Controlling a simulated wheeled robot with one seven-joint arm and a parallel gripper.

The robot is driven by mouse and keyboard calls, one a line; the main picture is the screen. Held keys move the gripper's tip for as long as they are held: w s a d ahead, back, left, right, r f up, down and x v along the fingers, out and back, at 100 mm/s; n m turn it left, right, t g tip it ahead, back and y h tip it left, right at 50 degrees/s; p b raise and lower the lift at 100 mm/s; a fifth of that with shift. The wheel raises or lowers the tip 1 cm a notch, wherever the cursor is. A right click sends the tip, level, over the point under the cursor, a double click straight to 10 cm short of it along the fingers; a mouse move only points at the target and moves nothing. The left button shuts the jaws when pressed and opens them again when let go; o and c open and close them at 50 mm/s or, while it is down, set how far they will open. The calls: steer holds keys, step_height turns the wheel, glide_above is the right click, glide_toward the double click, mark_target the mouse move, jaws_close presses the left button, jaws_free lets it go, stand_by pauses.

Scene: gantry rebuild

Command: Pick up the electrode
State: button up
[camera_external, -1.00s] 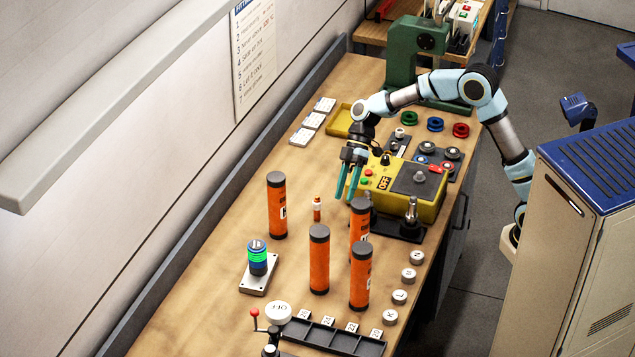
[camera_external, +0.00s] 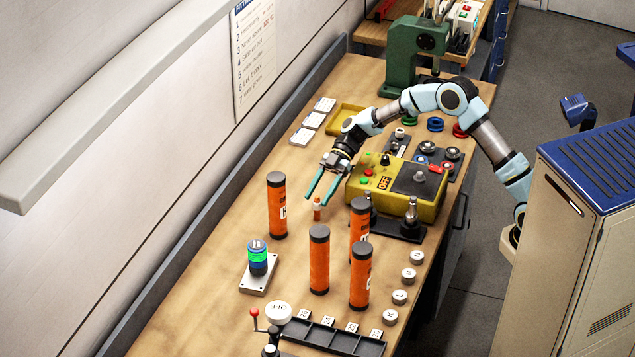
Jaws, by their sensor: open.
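The electrode (camera_external: 317,214) appears to be the small, thin orange piece with a pale band, upright on the wooden bench. It stands right of the rearmost tall orange canister (camera_external: 277,205). My gripper (camera_external: 318,202) is open, its two teal fingers spread and slanting down to the left. In the picture, the fingertips lie on either side of the electrode's upper end. I cannot tell from this one view whether the fingers are level with it or above it, and I see no clear contact.
More tall orange canisters (camera_external: 319,262) stand close in front. A yellow control box (camera_external: 430,206) is to the right, with a dark-based fixture (camera_external: 398,229) before it. The bench's left strip is mostly clear.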

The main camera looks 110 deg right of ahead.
mark_target(315, 202)
steer(key=p+x, duration=0.1)
steer(key=x, duration=0.1)
steer(key=p+x, duration=0.1)
steer(key=shift+w+a, duration=0.25)
steer(key=shift+a, duration=0.15)
steer(key=shift+w+a+f, duration=0.2)
steer(key=shift+w+f, duration=0.2)
steer(key=shift+f, duration=0.05)
steer(key=shift+c, duration=0.4)
jaws_close()
